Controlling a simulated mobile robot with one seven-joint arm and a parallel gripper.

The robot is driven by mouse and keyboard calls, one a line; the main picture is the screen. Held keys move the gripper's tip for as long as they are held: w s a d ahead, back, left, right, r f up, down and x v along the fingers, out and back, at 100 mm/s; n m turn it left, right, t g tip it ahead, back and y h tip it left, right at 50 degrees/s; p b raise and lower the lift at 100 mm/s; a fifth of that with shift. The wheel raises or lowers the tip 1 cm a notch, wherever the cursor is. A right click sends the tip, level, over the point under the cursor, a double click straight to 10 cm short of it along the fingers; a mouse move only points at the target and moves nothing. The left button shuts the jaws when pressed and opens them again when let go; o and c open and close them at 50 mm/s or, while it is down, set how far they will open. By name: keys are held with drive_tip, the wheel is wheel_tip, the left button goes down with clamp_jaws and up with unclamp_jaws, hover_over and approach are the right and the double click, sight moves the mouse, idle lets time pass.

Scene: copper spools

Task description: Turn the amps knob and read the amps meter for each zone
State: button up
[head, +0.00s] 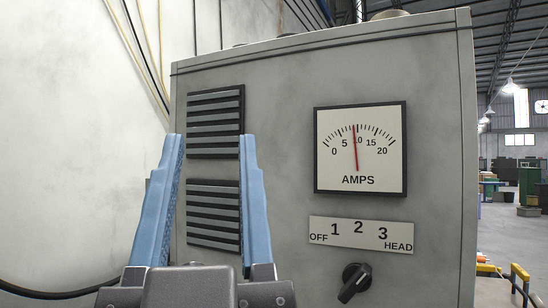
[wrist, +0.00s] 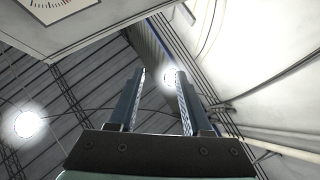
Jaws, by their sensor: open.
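The amps meter (head: 360,181) is a square white dial with a black frame on the grey cabinet's front. Its red needle stands just left of the 10 mark. Part of the meter also shows at the top left of the wrist view (wrist: 55,10). The black amps knob (head: 355,282) sits below the label plate (head: 345,235), marked OFF, 1, 2, 3 and HEAD. The knob's bar slants from lower left to upper right; I cannot tell which end is the pointer. My gripper (head: 210,140) is open and empty, left of the meter and knob, its blue fingers pointing up.
The grey cabinet (head: 285,200) has two black slatted vents (head: 215,110) behind my fingers. A pale wall (head: 70,130) stands on the left with cables. The hall opens out on the right, with a yellow rail (head: 519,280) low down.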

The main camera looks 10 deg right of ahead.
drive_tip(key=o, duration=0.6)
drive_tip(key=shift+o, duration=1)
drive_tip(key=shift+w+d+f+p, duration=0.1)
drive_tip(key=shift+w+p, duration=0.2)
drive_tip(key=shift+p, duration=0.1)
drive_tip(key=w+d+f+g+h+p, duration=0.1)
drive_tip(key=f+p, duration=0.1)
drive_tip(key=w+f+n+g+h+p, duration=0.1)
drive_tip(key=w+g+h+p, duration=0.1)
drive_tip(key=w+d+f+g+h+p, duration=0.1)
drive_tip(key=f+g+p, duration=0.1)
drive_tip(key=shift+w+d+f+h+p, duration=0.3)
drive_tip(key=shift+w+d+f+p, duration=0.05)
drive_tip(key=shift+p, duration=0.05)
drive_tip(key=n+g+h+p, duration=0.3)
drive_tip(key=g+h+p, duration=0.2)
drive_tip(key=g+p, duration=0.2)
approach(353, 289)
drive_tip(key=p+x, duration=0.4)
drive_tip(key=x, duration=0.4)
drive_tip(key=shift+w+d+r, duration=0.1)
drive_tip(key=shift+w+r, duration=0.05)
drive_tip(key=shift+w, duration=0.05)
drive_tip(key=shift+w+d+p, duration=0.35)
drive_tip(key=shift+w+d, duration=0.05)
drive_tip(key=shift+w, duration=0.1)
drive_tip(key=shift+c, duration=0.2)
drive_tip(key=c, duration=1.3)
